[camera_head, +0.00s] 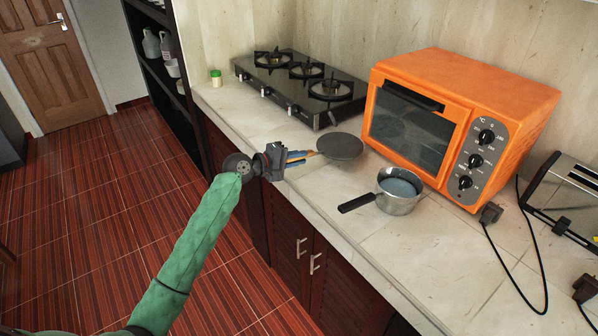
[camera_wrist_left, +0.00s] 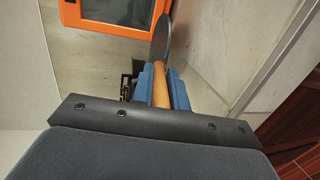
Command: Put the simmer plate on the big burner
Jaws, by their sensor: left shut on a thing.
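The simmer plate (camera_head: 340,146) is a dark round disc with a wooden handle. My left gripper (camera_head: 300,157) is shut on that handle, near the counter's front edge. In the left wrist view the blue fingers (camera_wrist_left: 162,88) close around the wooden handle (camera_wrist_left: 160,92), with the disc (camera_wrist_left: 161,38) beyond them. I cannot tell whether the disc touches the counter. The black stove (camera_head: 300,85) stands behind and to the left, with several burners in a row; the burner nearest the plate (camera_head: 330,88) looks the largest. My right gripper is not in view.
An orange oven (camera_head: 460,120) stands right of the stove. A pot with a dark handle (camera_head: 398,192) sits in front of it. A small jar (camera_head: 216,78) is left of the stove. A toaster (camera_head: 568,195) and cords are at the right. The counter's front strip (camera_head: 255,122) before the stove is clear.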

